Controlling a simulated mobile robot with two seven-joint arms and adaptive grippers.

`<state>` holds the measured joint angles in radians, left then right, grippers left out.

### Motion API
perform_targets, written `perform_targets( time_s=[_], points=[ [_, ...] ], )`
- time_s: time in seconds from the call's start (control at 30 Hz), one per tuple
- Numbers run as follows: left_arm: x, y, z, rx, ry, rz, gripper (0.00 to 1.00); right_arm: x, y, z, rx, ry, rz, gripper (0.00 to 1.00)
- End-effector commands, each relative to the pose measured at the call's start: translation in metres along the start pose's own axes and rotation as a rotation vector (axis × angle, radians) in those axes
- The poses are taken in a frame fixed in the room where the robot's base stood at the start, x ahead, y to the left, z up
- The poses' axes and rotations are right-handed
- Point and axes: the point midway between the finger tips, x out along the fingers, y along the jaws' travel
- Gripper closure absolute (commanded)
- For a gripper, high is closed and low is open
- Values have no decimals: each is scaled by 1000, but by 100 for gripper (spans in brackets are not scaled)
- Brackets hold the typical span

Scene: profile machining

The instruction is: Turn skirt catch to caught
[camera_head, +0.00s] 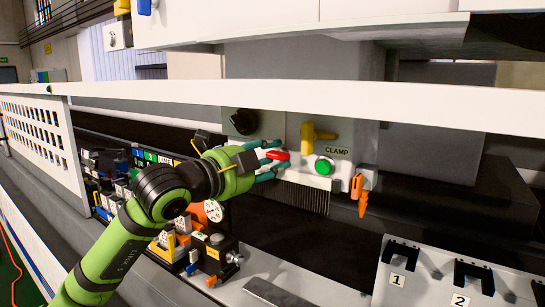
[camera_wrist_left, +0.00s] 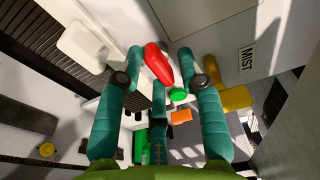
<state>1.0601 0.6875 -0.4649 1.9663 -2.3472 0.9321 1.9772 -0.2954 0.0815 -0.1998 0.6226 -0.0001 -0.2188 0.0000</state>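A red handle (camera_head: 279,155), by its place above the bristle skirt (camera_head: 303,197) the likely skirt catch, sits on the white machine head. It also shows in the left wrist view (camera_wrist_left: 158,64), slanted, with its upper end to the left. My left gripper (camera_head: 267,159) reaches it from the left, with a teal finger above and one below. In the left wrist view my left gripper (camera_wrist_left: 161,53) has a finger on each side of the handle, with narrow gaps visible. It looks open around the handle. My right gripper is not in view.
A green button (camera_head: 323,167), a yellow lever (camera_head: 315,134) and a CLAMP label (camera_head: 337,151) are close on the right. An orange piece (camera_head: 360,192) hangs beyond. A black knob (camera_head: 243,122) is above left. A white rail (camera_head: 300,102) crosses overhead; gauge fixtures (camera_head: 213,253) stand below.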

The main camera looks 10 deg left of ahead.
Motion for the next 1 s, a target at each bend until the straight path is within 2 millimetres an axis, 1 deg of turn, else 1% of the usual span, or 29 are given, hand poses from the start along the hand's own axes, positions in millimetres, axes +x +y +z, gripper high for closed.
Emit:
perform_targets(
  time_s=[0.1,0.13,0.17,0.2,0.23,0.43,0.57,1.0],
  points=[
    [0,-1,0,0,0,-1,63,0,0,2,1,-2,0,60],
    [0,-1,0,0,0,-2,67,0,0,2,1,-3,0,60],
    [0,-1,0,0,0,-2,79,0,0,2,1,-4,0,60],
    [0,-1,0,0,0,-2,95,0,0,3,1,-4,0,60],
    [0,-1,0,0,0,-3,100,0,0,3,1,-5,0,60],
    [-1,-3,0,-1,0,-9,100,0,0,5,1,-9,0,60],
    [-1,-2,0,-33,1,-18,100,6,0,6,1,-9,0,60],
    [-2,-4,-2,-271,3,-61,100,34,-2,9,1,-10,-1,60]
  ],
)
